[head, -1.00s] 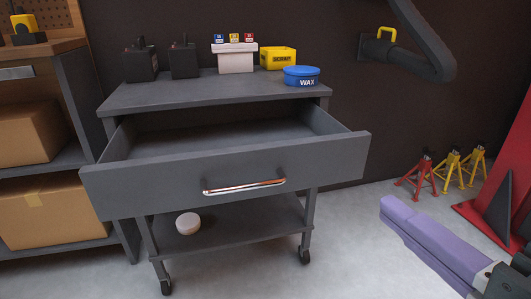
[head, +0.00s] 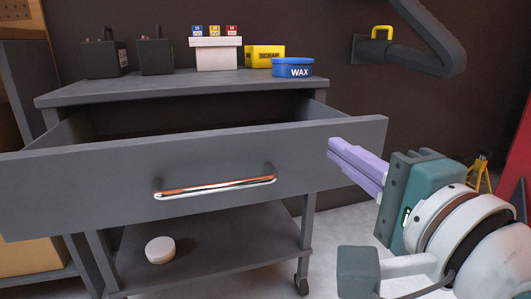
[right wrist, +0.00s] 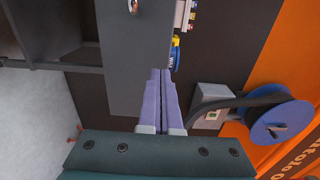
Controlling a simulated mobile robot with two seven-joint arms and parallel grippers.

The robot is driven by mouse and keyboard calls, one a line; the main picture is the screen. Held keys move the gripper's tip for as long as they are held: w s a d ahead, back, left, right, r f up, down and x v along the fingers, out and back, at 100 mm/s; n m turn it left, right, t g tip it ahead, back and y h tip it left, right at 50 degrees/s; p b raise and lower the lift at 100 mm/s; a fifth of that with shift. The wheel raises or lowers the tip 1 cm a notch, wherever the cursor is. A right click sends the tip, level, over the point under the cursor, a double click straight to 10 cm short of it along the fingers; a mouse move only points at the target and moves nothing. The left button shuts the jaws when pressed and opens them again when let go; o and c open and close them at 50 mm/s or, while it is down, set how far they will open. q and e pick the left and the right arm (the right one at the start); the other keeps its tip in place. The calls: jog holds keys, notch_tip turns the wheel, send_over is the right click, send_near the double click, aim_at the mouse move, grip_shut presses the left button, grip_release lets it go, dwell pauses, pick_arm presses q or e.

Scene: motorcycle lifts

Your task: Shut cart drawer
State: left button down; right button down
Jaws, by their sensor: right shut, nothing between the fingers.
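The grey cart's drawer (head: 100,182) is pulled well out, its inside showing behind the front panel. A shiny bar handle (head: 215,188) is on the front panel. My right gripper (head: 333,150) is shut and empty, its purple fingers together near the right end of the drawer front. I cannot tell whether the fingertips touch it. In the right wrist view the shut fingers (right wrist: 160,75) point along the right edge of the drawer front (right wrist: 133,85). My left gripper is not in view.
On the cart top (head: 180,88) stand two dark boxes, a white holder (head: 216,55), a yellow box (head: 264,54) and a blue WAX tin (head: 292,67). A white round object (head: 160,250) lies on the lower shelf. A dark hose arm (head: 425,50) hangs at right.

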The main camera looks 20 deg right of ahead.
aim_at(316, 135)
jog(key=w+b, duration=0.1)
jog(key=w, duration=0.2)
jog(key=shift+w+f, duration=0.1)
jog(key=shift+w, duration=0.35)
